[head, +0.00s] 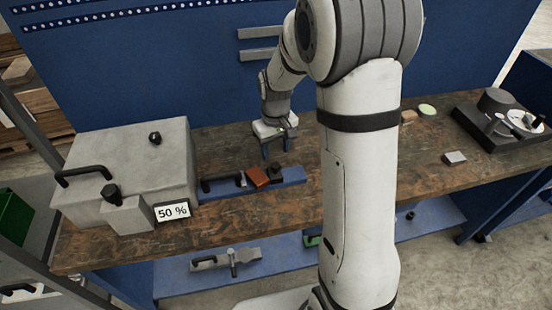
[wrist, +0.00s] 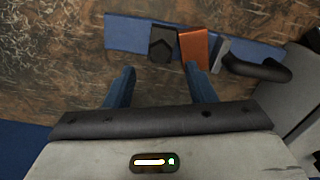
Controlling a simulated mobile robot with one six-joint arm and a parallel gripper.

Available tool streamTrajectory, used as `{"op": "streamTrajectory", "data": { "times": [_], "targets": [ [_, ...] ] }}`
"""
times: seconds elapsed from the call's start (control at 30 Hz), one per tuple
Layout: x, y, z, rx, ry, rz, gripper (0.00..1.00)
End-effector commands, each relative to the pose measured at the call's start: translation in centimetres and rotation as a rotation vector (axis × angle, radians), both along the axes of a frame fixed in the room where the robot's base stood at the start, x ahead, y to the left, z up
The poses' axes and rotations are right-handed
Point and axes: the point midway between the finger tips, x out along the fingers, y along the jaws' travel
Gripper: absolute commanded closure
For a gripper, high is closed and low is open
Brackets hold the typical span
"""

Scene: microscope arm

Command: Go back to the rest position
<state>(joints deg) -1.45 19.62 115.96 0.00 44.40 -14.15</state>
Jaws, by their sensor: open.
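My gripper (head: 277,148) hangs at the end of my white arm, above the back part of the brown workbench (head: 245,225). In the wrist view its two blue fingers (wrist: 158,88) are spread apart with nothing between them. Past the fingertips lie a black block (wrist: 162,43) and an orange-brown block (wrist: 193,47) on a blue strip (wrist: 125,32). In the head view the orange-brown block (head: 257,176) and the black block (head: 276,172) sit in front of my gripper, apart from it.
A grey box (head: 130,165) with black handles and a "50 %" sign (head: 172,212) stands on the left of the bench. A dark device (head: 490,125) with round parts stands at the right. A blue panel (head: 180,70) rises behind. A small grey block (head: 455,157) lies at right.

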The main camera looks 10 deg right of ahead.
Motion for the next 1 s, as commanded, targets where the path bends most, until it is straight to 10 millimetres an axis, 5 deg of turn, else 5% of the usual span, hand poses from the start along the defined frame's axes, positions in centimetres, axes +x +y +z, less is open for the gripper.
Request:
{"op": "streamTrajectory", "data": {
  "times": [0.2,0.77,1.0],
  "targets": [
    [0.0,0.0,2.1,0.000,-0.001,0.000,0.50],
    [-0.2,0.0,2.7,0.000,-0.005,-0.004,0.50],
    [-4.5,-0.3,7.3,0.003,-0.070,-0.057,0.50]
  ]
}}
